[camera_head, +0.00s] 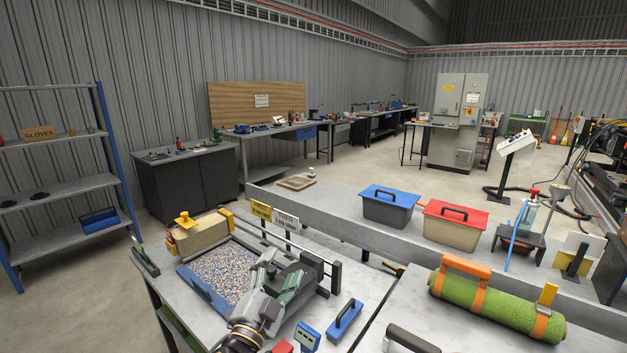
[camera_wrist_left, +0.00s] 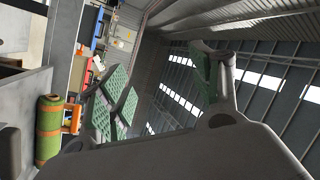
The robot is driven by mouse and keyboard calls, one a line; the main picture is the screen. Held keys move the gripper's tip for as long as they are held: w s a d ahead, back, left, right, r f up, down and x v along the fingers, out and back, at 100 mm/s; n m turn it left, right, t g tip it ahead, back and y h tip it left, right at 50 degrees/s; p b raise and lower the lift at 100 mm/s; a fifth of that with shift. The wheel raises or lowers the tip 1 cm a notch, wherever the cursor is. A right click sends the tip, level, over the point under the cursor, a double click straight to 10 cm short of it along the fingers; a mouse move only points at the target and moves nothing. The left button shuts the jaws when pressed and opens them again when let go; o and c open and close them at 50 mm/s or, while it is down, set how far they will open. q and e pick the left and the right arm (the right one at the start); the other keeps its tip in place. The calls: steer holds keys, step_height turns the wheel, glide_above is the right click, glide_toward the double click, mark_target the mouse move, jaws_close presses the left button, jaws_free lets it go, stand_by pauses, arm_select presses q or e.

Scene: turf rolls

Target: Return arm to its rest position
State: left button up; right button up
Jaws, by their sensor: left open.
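My left gripper (camera_head: 292,281) is over the near right part of a blue-edged tray of speckled granules (camera_head: 222,272), beside a black rail frame. I cannot tell its exact height above them. In the left wrist view its green-padded fingers (camera_wrist_left: 160,88) are spread apart with nothing between them. The green turf roll (camera_head: 485,302) with orange straps and an orange handle lies on the right table, well away from this gripper. It also shows at the left of the left wrist view (camera_wrist_left: 49,148). My right gripper is not in view.
A blue-handled block (camera_head: 343,319) and a small blue device (camera_head: 307,336) lie just right of my left arm. A blue-lidded box (camera_head: 388,207) and a red-lidded box (camera_head: 453,225) stand on the back ledge. A tan block (camera_head: 203,233) stands behind the tray.

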arm_select(q)
steer(key=s+a+f+n+g+y, duration=0.35)
steer(key=a+f, duration=0.25)
steer(key=f, duration=0.3)
steer(key=s+a+f+n+g+y, duration=0.35)
steer(key=a+f+n, duration=0.2)
steer(key=f, duration=0.25)
steer(key=s+a+f+n+g, duration=0.25)
steer(key=s+f+g, duration=0.8)
steer(key=s, duration=0.65)
step_height(320, 180, down, 33)
steer(key=s+a, duration=0.1)
steer(key=s, duration=0.1)
steer(key=s+a+f, duration=0.2)
steer(key=s+f, duration=0.8)
steer(key=s, duration=0.1)
steer(key=s+a+f+g, duration=0.1)
steer(key=s+a+f, duration=0.2)
steer(key=s+f, duration=0.8)
steer(key=shift+s+m, duration=0.2)
steer(key=shift+m, duration=0.15)
